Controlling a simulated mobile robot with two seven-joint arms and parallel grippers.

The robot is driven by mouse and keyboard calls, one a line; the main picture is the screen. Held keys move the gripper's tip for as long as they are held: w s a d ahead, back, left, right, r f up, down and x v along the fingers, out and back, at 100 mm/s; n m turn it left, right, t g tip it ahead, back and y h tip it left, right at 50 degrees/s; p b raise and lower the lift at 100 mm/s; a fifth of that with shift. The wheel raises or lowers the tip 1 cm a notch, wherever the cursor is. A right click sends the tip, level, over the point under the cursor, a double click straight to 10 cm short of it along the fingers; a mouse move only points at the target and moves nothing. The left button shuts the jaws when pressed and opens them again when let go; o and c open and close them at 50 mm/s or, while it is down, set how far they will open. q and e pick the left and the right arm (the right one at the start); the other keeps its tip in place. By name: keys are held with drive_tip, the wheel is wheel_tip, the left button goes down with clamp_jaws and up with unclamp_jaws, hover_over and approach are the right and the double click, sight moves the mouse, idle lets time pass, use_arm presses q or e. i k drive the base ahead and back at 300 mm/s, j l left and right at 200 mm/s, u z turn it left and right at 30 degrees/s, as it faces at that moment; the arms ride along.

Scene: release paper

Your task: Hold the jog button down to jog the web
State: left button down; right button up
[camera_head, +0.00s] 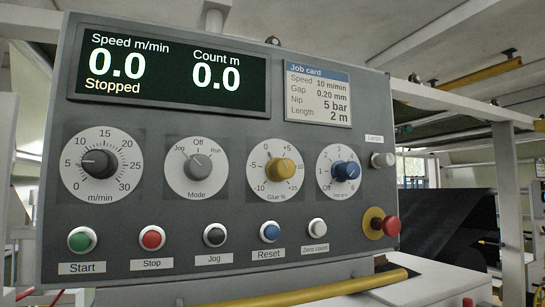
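The jog button (214,235) is a dark round button in a pale ring, above a "Jog" label in the bottom row of a tilted grey control panel (330,250). Nothing covers or touches it. The grey mode knob (197,167) above it has Jog, Off and Run marks; its exact setting is too small to tell. The display (170,68) reads speed 0.0 m/min, count 0.0 m and "Stopped". Neither of my grippers is in view.
Start (82,239) and stop (152,238) buttons sit left of jog; reset (270,232) and zero count (317,228) sit right. A red emergency button (391,226) projects at the right edge. A yellow rail (300,291) runs below the panel.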

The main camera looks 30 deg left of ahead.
sight(216, 236)
drive_tip(key=u, duration=1.25)
